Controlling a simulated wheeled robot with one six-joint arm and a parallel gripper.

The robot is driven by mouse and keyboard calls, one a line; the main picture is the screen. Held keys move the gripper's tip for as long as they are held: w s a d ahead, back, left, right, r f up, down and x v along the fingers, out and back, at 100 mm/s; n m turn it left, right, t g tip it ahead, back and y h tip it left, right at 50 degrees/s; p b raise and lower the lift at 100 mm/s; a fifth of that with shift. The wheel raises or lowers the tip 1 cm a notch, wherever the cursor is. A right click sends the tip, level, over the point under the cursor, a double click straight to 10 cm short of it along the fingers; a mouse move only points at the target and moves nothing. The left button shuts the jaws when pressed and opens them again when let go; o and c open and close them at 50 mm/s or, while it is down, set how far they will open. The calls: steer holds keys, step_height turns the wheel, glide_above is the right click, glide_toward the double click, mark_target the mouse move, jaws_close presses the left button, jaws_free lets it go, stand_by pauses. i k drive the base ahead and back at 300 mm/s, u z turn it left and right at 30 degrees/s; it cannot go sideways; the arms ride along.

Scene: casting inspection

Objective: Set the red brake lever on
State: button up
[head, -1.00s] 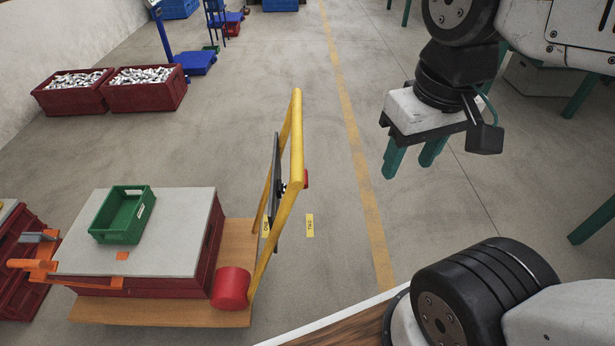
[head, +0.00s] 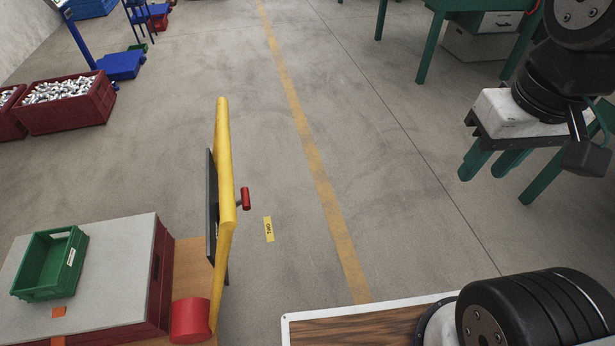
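A small red lever (head: 245,196) sticks out from the right side of a cart's upright yellow tube frame (head: 224,160), at about mid height. I take it for the brake lever; its on or off setting cannot be told from here. My gripper (head: 492,163) hangs at the upper right with its teal fingers pointing down. The fingers are apart with nothing visible between them. It is well to the right of the lever, above open floor.
The cart carries a grey-topped red box (head: 95,265) with a green bin (head: 50,264) on it. A red cylinder (head: 190,320) lies at the frame's foot. Red crates (head: 66,103) stand at left, a green bench (head: 470,8) at upper right.

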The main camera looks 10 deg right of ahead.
mark_target(245, 200)
steer(key=z, duration=1.05)
steer(key=k, duration=1)
steer(key=u, duration=1.8)
